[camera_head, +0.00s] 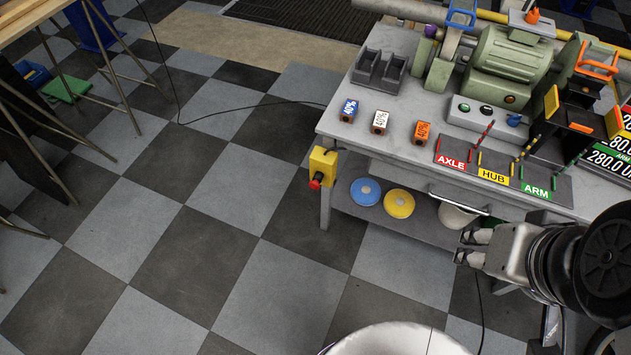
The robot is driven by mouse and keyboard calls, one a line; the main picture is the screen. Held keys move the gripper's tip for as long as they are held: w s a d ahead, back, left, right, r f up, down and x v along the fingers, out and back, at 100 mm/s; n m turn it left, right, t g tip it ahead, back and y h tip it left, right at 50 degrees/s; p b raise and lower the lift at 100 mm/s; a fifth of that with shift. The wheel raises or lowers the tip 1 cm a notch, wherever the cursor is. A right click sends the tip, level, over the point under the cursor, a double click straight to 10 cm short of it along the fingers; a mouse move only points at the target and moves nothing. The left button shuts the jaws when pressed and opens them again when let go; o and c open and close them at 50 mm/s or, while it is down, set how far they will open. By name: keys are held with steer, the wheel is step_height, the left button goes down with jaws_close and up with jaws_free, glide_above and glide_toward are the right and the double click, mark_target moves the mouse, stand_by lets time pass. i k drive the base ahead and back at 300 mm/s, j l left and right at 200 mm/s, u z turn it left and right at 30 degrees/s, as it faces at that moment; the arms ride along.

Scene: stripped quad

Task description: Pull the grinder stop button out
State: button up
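A red mushroom-shaped button (316,180) sticks out from the lower part of a yellow box (323,160) at the left front corner of the workbench. I cannot tell from here whether it is pressed in. A green grinder (512,55) stands at the back of the bench. A grey plate with small round buttons (487,108) sits in front of it. My gripper (467,247) is in front of the bench, well to the right of and below the red button. Its two fingers are apart, point left, and hold nothing.
The bench top (345,135) carries three small 40% blocks, a grey bin (380,69) and AXLE, HUB and ARM racks (503,172). A drawer handle (458,203) juts out in front. Blue and yellow discs (399,203) lie on the lower shelf. The checkered floor left of the bench is clear.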

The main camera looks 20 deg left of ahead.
mark_target(314, 184)
steer(key=u, duration=0.4)
steer(key=i+j+u, duration=0.1)
steer(key=u, duration=0.35)
steer(key=i+u, duration=0.15)
steer(key=u, duration=0.25)
steer(key=i+u, duration=0.1)
steer(key=u, duration=0.3)
steer(key=i+l, duration=0.15)
steer(key=i+u, duration=0.05)
steer(key=i, duration=0.05)
